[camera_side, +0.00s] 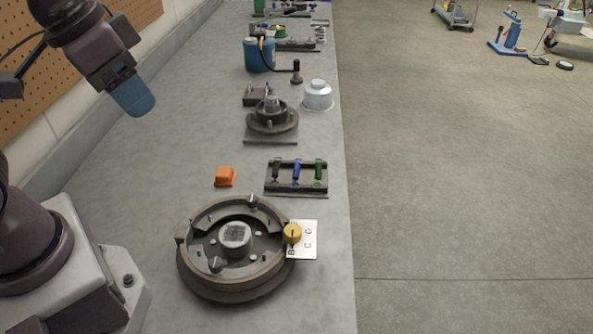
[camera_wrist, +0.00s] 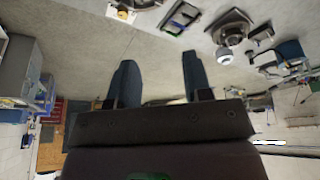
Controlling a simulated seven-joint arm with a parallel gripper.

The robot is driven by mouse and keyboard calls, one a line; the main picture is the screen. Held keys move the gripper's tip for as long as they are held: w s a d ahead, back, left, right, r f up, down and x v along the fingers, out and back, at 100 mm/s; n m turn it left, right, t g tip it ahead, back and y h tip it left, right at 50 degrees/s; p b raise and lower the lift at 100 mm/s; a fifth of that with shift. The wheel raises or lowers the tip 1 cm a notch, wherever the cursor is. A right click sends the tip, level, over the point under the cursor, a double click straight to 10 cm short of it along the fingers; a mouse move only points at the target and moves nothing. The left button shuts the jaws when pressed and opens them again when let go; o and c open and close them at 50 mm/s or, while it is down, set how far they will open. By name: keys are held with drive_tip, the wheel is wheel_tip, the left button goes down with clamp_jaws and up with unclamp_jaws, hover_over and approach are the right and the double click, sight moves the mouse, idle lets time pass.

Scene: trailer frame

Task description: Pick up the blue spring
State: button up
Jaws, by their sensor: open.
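The blue spring (camera_side: 296,169) stands in the middle of a small dark rack (camera_side: 312,193) near the bench's right edge in the side view. A black spring (camera_side: 276,169) is to its left and a green spring (camera_side: 318,168) to its right. The rack also shows at the top of the wrist view (camera_wrist: 181,18), where the springs are small and partly unclear. My gripper (camera_side: 138,108) is high at the upper left, well apart from the rack. In the wrist view its two blue fingers (camera_wrist: 157,65) are spread with nothing between them.
A hub (camera_side: 272,122) and silver cap (camera_side: 318,95) stand behind.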

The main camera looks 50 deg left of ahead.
drive_tip(key=w+d+f+n+g, duration=0.1)
drive_tip(key=w+d+f+g, duration=0.15)
drive_tip(key=w+f, duration=0.55)
drive_tip(key=n+t+y, duration=0.2)
drive_tip(key=n+y, duration=0.2)
drive_tip(key=n, duration=0.4)
approach(297, 169)
drive_tip(key=f, duration=0.1)
drive_tip(key=a+f, duration=0.1)
drive_tip(key=f, duration=0.1)
drive_tip(key=shift+w+a+h, duration=0.15)
drive_tip(key=shift+w+h, duration=0.15)
drive_tip(key=x, duration=0.5)
drive_tip(key=shift+w+a+f, duration=0.15)
drive_tip(key=shift+w+f, duration=0.05)
drive_tip(key=shift+w, duration=0.05)
clamp_jaws()
